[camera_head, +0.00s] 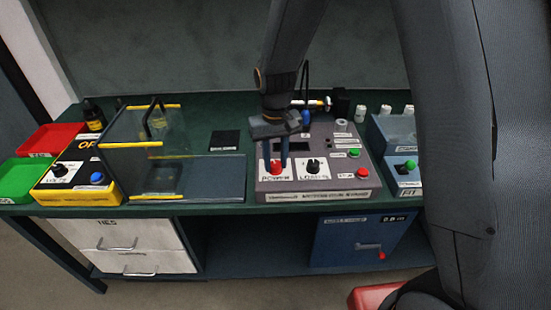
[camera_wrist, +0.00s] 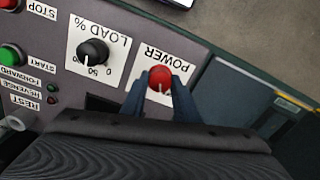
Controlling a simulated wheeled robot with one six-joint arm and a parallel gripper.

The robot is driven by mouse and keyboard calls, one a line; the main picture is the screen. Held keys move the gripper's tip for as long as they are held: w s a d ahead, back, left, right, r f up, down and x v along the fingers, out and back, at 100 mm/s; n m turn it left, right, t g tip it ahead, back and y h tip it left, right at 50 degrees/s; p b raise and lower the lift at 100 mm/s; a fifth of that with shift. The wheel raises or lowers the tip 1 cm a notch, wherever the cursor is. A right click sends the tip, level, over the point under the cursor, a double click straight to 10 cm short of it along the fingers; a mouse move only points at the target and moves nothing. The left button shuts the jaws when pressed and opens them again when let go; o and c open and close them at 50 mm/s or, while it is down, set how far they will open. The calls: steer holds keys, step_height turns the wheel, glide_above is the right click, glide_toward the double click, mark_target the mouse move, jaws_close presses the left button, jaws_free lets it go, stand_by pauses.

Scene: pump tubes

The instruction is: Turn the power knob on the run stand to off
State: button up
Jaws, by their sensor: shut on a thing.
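The run stand (camera_head: 318,194) is a grey box on the green bench, with labelled controls on its top. Its red power knob (camera_head: 276,168) sits at the front left, on a white POWER label. My gripper (camera_head: 280,160) reaches down from above, and its fingers are shut on the red knob. In the wrist view the red knob (camera_wrist: 160,77) lies between the two blue-grey fingertips (camera_wrist: 160,84), with a pale pointer mark on its lower side. The black LOAD % knob (camera_head: 313,165) is just right of it; it also shows in the wrist view (camera_wrist: 92,52).
Green (camera_head: 354,153) and red (camera_head: 362,173) buttons sit on the stand's right side. A clear guarded box (camera_head: 160,160) with yellow edges and a yellow control box (camera_head: 75,183) stand to the left. A blue-grey unit (camera_head: 400,150) stands to the right.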

mark_target(276, 163)
steer(key=shift+n+p, duration=0.3)
steer(key=shift+n, duration=1.5)
steer(key=o, duration=1.1)
steer(key=shift+c, duration=0.2)
steer(key=shift+r, duration=0.1)
steer(key=shift+r+b, duration=0.85)
steer(key=shift+r, duration=3)
steer(key=shift+d, duration=0.1)
steer(key=s+d+m+t, duration=0.1)
steer(key=s+d+m, duration=0.5)
steer(key=s+d, duration=0.8)
steer(key=shift+s+d+f, duration=0.4)
steer(key=shift+s+f, duration=0.05)
steer(key=shift+s, duration=0.2)
